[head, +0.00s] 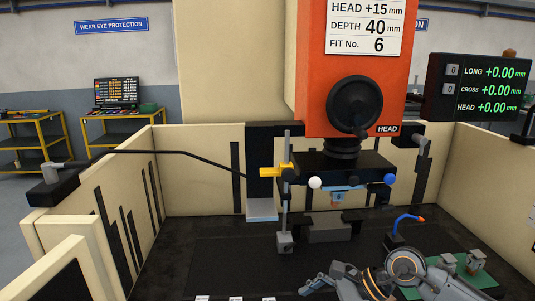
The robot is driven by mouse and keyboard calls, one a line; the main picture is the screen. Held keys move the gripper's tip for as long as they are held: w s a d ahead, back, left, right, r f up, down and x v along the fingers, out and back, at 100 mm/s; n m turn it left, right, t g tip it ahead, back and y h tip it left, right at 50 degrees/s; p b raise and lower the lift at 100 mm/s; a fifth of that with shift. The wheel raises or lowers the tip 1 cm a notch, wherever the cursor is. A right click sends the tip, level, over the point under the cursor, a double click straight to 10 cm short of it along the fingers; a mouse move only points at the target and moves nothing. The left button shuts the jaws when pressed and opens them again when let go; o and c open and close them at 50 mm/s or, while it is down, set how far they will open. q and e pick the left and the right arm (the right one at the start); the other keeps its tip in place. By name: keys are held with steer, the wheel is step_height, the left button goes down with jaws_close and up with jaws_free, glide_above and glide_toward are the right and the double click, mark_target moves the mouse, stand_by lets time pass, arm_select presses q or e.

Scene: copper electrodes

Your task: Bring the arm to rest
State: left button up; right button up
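My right arm shows at the bottom right of the head view, and its grey gripper (345,284) points left, low over the front of the dark machine tank. The frame edge cuts part of it, so I cannot tell whether its fingers are open or shut. No held object can be made out. My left gripper is not in view.
Grey holder blocks (475,259) stand on a green mat (478,277) right of my arm. A grey block (329,232) sits mid-tank. A thin post (287,215) stands left of it. Cream walls (205,165) enclose the tank.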

steer(key=s+a+r+m+t+y, duration=0.1)
steer(key=s+a+r+m+y, duration=0.1)
steer(key=a+r+m+y, duration=0.5)
step_height(320, 180, up, 7)
steer(key=w+a+m+t+y, duration=0.2)
steer(key=m+t, duration=0.7)
steer(key=m, duration=0.1)
steer(key=w+d+f+m+t+h, duration=0.15)
steer(key=d+m+t+h, duration=0.35)
steer(key=m, duration=0.5)
steer(key=w+d+f+m+t+h, duration=0.1)
steer(key=d+f+m+t+h, duration=0.1)
steer(key=d+m+t+h, duration=0.5)
steer(key=s+d+f+m+g+h, duration=0.2)
steer(key=d+f+m+g+h, duration=0.4)
steer(key=f+m, duration=0.45)
steer(key=s+d+f+m+g, duration=0.1)
steer(key=s+f+m+g, duration=0.55)
steer(key=s+f, duration=0.4)
steer(key=s+d+f+m+g, duration=0.1)
steer(key=s+f+m+g, duration=0.5)
steer(key=s, duration=0.8)
step_height(320, 180, down, 26)
steer(key=s+n+g, duration=0.1)
steer(key=n+g, duration=0.1)
steer(key=s+d+f+g, duration=0.1)
steer(key=s+d+f, duration=0.2)
steer(key=s+f, duration=1.3)
steer(key=shift+s+f, duration=0.25)
steer(key=shift+s, duration=0.3)
